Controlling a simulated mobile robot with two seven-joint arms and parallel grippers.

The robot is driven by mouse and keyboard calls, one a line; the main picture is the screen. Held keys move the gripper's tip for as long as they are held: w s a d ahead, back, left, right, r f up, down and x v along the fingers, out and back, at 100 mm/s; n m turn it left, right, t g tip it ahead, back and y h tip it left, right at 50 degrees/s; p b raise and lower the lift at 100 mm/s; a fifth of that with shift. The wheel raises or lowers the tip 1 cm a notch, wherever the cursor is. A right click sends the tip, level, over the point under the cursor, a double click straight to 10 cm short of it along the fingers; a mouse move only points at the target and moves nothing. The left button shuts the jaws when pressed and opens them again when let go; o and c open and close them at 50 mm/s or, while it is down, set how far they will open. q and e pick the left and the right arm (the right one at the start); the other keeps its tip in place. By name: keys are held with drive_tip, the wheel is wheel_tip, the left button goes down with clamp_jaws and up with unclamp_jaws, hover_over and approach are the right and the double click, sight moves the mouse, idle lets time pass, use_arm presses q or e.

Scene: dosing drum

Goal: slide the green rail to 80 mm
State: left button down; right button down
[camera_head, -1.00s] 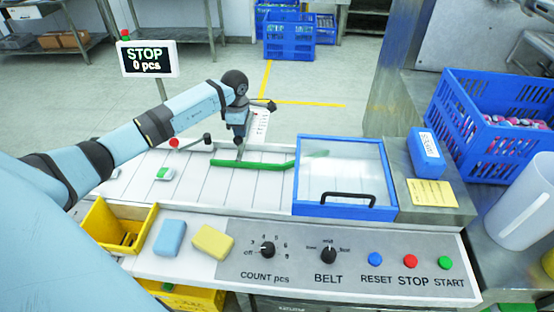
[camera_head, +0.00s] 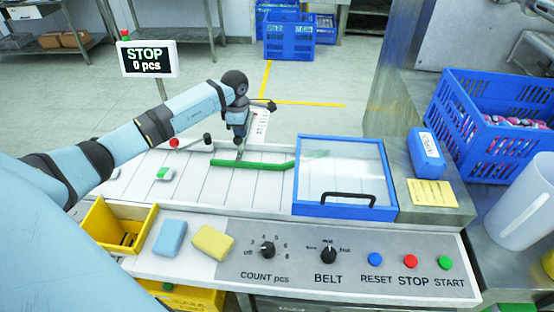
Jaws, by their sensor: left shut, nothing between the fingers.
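The green rail (camera_head: 262,166) lies across the pale belt, and its right end runs up to and under the clear cover. My left gripper (camera_head: 240,154) points down at the rail's far side, near its left part. Its fingers are shut with nothing between them, and the tips are at or very close to the rail. I cannot tell whether they touch it. A scale strip (camera_head: 260,124) with small marks stands behind the gripper, partly hidden by it and too small to read. My right gripper is not in view.
A blue-framed clear cover (camera_head: 345,211) stands right of the rail. A red-knobbed lever (camera_head: 174,143) is left of the gripper. The front panel (camera_head: 300,277) carries knobs and buttons. A yellow bin (camera_head: 98,235), blue sponge (camera_head: 170,238) and yellow sponge (camera_head: 212,242) sit front left. The belt's left part is mostly clear.

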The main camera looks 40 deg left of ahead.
use_arm(q)
drive_tip(key=shift+s+d, duration=0.1)
drive_tip(key=shift+s, duration=0.05)
drive_tip(key=shift+s+d+p, duration=0.4)
drive_tip(key=shift+s, duration=0.35)
drive_tip(key=shift+s+d+p, duration=0.4)
drive_tip(key=shift+s+d, duration=0.05)
drive_tip(key=shift+s, duration=0.35)
drive_tip(key=shift+s+d+p, duration=0.4)
drive_tip(key=shift+s, duration=0.35)
drive_tip(key=shift+s+d+p, duration=0.2)
drive_tip(key=shift+s+d, duration=0.15)
drive_tip(key=shift+s, duration=0.3)
drive_tip(key=shift+s+d+p, duration=0.15)
drive_tip(key=shift+s+d, duration=0.2)
drive_tip(key=shift+s, duration=0.25)
drive_tip(key=shift+w, duration=0.1)
drive_tip(key=p, duration=0.3)
approach(236, 143)
drive_tip(key=shift+s+d+f, duration=0.6)
drive_tip(key=shift+s, duration=0.2)
